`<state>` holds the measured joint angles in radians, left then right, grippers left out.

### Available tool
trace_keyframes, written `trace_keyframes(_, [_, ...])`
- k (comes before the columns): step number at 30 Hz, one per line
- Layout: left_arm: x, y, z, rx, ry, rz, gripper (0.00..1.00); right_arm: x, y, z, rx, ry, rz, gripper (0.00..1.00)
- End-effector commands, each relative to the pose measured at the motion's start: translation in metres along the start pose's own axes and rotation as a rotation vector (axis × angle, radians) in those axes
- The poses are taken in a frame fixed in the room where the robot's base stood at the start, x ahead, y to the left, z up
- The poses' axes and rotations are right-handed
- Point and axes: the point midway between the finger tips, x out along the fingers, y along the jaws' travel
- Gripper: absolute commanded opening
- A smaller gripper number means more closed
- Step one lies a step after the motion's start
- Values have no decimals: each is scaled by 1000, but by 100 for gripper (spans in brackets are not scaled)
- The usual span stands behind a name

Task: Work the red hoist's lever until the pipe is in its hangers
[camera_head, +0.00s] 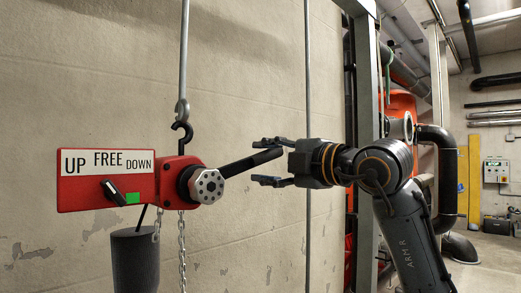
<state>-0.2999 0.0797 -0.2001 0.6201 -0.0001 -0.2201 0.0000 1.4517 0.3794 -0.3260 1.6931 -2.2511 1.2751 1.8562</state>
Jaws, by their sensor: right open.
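The red hoist (130,186) hangs by a hook from a grey rod, left of centre in the head view. Its plate reads UP, FREE, DOWN, with a small black selector (113,191) and a green square under it. The hoist's dark lever (252,162) points right and slightly up from the silver hub. My right gripper (269,162) is open, with its fingers above and below the lever's end; I cannot tell whether they touch it. A dark grey cylinder (135,258), perhaps the pipe, hangs below the hoist. The hangers cannot be made out. My left gripper is out of view.
Chains (182,250) hang below the hoist. A thin vertical rod (308,70) stands behind my right gripper. A grey steel post (366,90) and dark bent piping (446,170) stand to the right. The wall behind the hoist is bare.

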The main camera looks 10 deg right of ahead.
Motion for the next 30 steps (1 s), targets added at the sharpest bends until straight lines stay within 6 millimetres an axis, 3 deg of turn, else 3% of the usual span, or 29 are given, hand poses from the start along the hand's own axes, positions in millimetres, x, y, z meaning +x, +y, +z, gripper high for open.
trace_keyframes(1, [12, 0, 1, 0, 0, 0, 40, 1, -15, 3, 22, -2, -7, 45])
trace_keyframes(3, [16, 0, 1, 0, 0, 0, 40, 1, -19, 5, 42, -2, -8, 45])
trace_keyframes(13, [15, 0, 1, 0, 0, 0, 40, 1, -21, 6, 54, -3, -11, 45])
trace_keyframes(22, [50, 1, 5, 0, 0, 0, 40, 2, -58, 6, 157, -3, -13, 45])
trace_keyframes(30, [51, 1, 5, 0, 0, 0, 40, 2, -59, 6, 180, -3, -13, 45])
